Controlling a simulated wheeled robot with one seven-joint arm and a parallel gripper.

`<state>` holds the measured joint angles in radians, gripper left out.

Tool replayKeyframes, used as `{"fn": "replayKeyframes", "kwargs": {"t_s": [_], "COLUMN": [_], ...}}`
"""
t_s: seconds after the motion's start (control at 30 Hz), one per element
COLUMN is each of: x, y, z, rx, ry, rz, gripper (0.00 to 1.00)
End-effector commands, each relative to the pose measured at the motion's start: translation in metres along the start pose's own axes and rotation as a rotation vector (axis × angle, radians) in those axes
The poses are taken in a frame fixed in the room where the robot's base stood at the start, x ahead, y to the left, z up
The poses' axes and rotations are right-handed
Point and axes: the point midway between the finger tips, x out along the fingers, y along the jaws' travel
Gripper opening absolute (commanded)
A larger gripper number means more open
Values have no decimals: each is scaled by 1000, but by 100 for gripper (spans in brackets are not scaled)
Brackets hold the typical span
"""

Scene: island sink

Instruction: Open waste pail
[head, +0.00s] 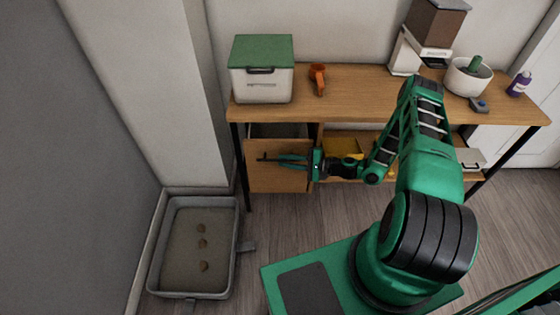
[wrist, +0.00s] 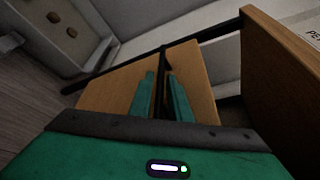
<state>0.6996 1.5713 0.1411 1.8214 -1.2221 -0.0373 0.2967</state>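A wooden front panel (head: 278,180) sits under the left end of the table, with a dark gap and pale inside visible above it. It is probably the waste pail's front, though no label shows. My gripper (head: 280,160) is sideways in front of this panel, its two green fingers apart. In the wrist view the fingers (wrist: 161,85) point at the wooden panel (wrist: 205,75), with a narrow dark strip between them. I cannot tell whether they touch it. A white box with a green lid (head: 262,68) stands on the table, its lid closed.
A grey litter tray (head: 236,225) with several brown lumps lies on the floor at left. The wooden table (head: 355,88) holds an orange scoop (head: 317,79), a white bowl (head: 468,80) and a purple bottle (head: 519,84). A dark table leg (head: 242,175) stands left of the panel.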

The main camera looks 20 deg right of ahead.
Motion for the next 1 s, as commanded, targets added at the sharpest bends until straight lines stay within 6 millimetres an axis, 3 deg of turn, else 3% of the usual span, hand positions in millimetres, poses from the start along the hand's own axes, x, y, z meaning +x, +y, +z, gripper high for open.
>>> {"fn": "replayKeyframes", "kwargs": {"t_s": [0.2, 0.57, 0.6, 0.67, 1.0], "x": [23, 29, 29, 29, 31], "y": [0, 0, 0, 0, 4], "z": [0, 0, 0, 0, 6], "rx": [-1, 0, 0, 0, 0], "ry": [0, 0, 0, 0, -5], "rz": [1, 1, 1, 1, 6], "gripper": [17, 17, 15, 0, 0]}}
